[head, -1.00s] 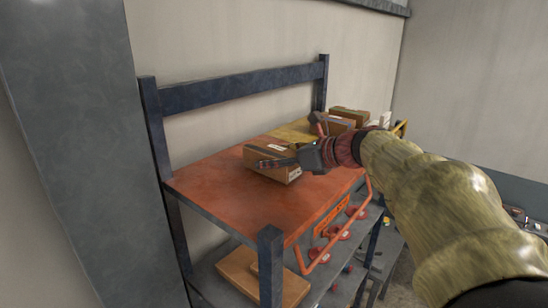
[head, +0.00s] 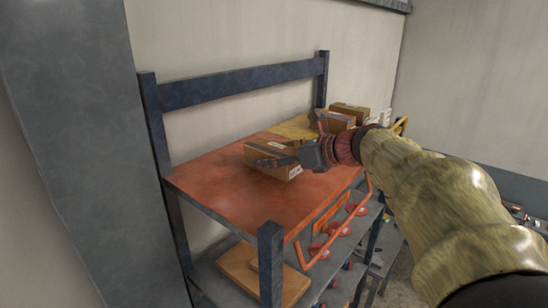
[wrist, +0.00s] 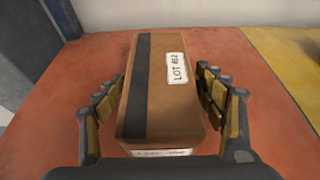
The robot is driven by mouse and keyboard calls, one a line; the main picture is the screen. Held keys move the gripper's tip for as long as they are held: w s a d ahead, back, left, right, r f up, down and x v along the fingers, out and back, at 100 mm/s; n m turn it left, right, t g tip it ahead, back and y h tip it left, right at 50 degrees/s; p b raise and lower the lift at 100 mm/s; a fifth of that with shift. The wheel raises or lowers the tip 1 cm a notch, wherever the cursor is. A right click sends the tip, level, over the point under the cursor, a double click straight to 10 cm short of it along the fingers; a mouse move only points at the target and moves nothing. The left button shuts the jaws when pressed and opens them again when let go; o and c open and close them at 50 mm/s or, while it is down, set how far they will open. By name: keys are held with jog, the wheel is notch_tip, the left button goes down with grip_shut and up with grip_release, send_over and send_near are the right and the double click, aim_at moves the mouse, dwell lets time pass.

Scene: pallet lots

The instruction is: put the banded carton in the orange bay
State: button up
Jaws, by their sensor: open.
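The banded carton (wrist: 155,85) is brown with a dark band along its top and a white label reading LOT 4E2. It rests on the orange bay (wrist: 72,95), and it also shows in the head view (head: 285,166). My gripper (wrist: 162,112) is open, with one finger on each side of the carton. Narrow gaps show between the fingers and the carton's sides in the wrist view. In the head view my gripper (head: 292,158) partly hides the carton. The orange bay (head: 220,195) is the orange part of the shelf top.
A yellow bay (head: 292,127) adjoins the orange one. Other cartons (head: 348,112) stand on the shelf beyond my gripper. Dark posts (head: 270,262) and a back rail (head: 240,86) frame the shelf. The orange bay's front left part is clear. A flat carton (head: 240,270) lies on the lower shelf.

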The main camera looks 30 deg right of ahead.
jog(key=shift+r, duration=0.2)
jog(key=b+v, duration=0.2)
jog(key=v, duration=1)
